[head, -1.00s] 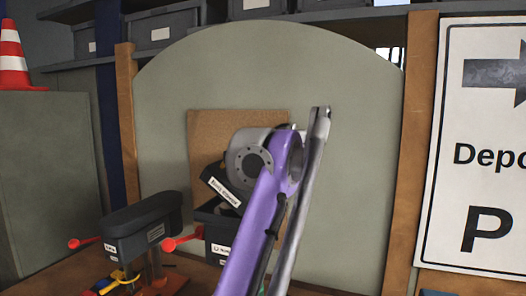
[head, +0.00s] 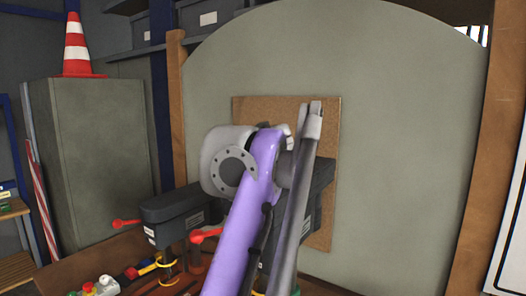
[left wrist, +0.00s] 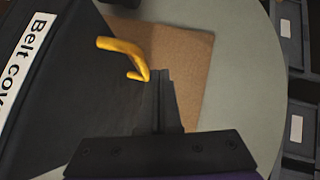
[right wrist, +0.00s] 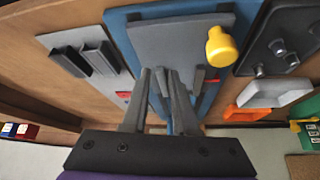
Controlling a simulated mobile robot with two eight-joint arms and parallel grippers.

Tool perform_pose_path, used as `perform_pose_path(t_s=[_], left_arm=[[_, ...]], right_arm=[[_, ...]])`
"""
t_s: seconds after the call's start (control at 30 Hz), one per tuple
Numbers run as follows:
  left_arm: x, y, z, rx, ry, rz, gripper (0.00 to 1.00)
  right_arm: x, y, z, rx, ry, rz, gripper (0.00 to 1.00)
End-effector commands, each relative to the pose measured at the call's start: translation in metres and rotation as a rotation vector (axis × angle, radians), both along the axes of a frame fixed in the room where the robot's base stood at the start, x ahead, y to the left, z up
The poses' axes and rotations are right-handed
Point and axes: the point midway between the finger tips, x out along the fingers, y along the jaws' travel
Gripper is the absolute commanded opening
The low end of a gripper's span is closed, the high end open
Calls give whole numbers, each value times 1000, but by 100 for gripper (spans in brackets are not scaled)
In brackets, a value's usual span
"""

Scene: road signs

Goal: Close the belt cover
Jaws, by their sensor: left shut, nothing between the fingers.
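The black belt cover (left wrist: 45,75) fills the left of the left wrist view, with its white label (left wrist: 22,60) partly cut off. A bent yellow handle (left wrist: 125,50) sticks out from it. My left gripper (left wrist: 163,75) is shut and empty, its fingertips close beside the handle's lower end; I cannot tell whether they touch. In the head view my purple arm hides most of the machine, and dark parts (head: 315,200) show to its right; no gripper fingers are clear there. My right gripper (right wrist: 160,75) has its fingers apart, facing a blue panel (right wrist: 205,95).
A dark machine head with red handles (head: 185,208) stands left of my arm. A cork board (head: 322,125) is behind. A cone (head: 78,50) tops a grey cabinet (head: 100,140). A yellow knob (right wrist: 221,47) and grey blocks lie near my right gripper.

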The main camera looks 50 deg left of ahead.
Motion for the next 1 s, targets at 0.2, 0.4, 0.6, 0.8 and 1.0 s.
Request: perform_pose_path(t_s=[0.2,0.4,0.6,0.8,1.0], left_arm=[[-3,1,-1,0,0,1,0],[-2,1,-1,0,0,1,0],[-4,-2,0,0,0,-1,0],[-19,-27,7,0,1,-4,0],[-41,-61,16,-1,0,-4,0]], right_arm=[[0,0,0,0,0,0,27],[0,0,0,0,0,0,27],[0,0,0,0,0,0,27],[0,0,-1,0,1,0,27],[0,0,-1,0,1,0,27]])
